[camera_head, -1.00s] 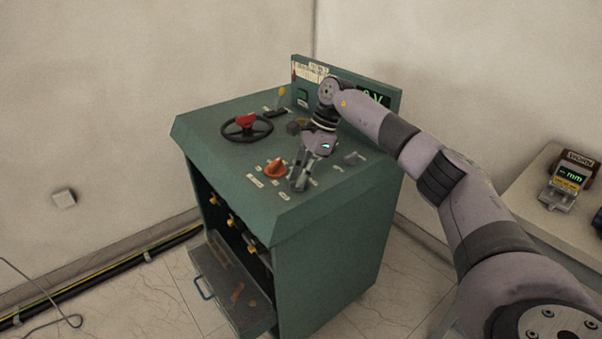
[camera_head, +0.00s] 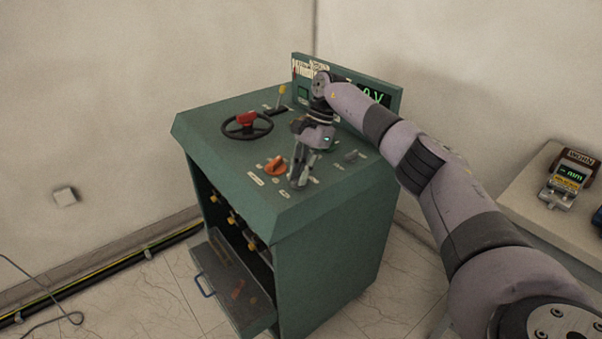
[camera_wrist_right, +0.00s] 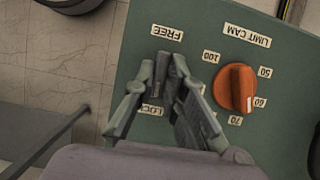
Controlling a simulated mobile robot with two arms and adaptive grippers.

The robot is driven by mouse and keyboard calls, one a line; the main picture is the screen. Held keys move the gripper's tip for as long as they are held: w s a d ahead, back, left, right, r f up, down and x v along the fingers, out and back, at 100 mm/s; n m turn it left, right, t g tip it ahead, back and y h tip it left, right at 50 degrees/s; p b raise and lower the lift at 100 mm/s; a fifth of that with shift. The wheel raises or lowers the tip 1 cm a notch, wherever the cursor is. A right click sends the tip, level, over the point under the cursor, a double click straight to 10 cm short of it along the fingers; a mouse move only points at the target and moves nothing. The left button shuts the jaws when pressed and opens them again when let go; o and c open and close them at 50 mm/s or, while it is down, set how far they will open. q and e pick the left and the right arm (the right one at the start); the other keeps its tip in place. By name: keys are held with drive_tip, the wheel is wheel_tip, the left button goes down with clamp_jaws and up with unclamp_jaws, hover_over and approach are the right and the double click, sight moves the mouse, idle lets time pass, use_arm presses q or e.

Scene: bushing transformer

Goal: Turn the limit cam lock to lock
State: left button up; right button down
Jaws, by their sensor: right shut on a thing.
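My right gripper (camera_head: 298,179) is at the front part of the green console's sloping top, just right of the orange limit cam dial (camera_head: 276,166). In the right wrist view my right gripper's fingertips (camera_wrist_right: 163,74) are closed together on a small grey piece, which I take as the limit cam lock (camera_wrist_right: 161,76). The fingers hide most of it, so its exact angle cannot be told. An upside-down FREE label (camera_wrist_right: 167,33) lies above the fingertips and a partly covered LOCK label (camera_wrist_right: 152,110) below. The orange dial (camera_wrist_right: 236,89) stands to their right. My left gripper is not in view.
On the console (camera_head: 325,240) are a black handwheel with a red centre (camera_head: 246,120), a yellow-tipped lever (camera_head: 281,91) and a grey switch (camera_head: 351,156). An open drawer (camera_head: 232,285) juts from its front. A side table (camera_head: 530,190) holds a small meter (camera_head: 562,183).

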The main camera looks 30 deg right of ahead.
drive_tip(key=c, duration=1.6)
unclamp_jaws()
drive_tip(key=shift+c, duration=0.2)
drive_tip(key=shift+r, duration=0.1)
drive_tip(key=v, duration=1.1)
drive_tip(key=shift+d+r, duration=0.15)
drive_tip(key=shift+r, duration=0.2)
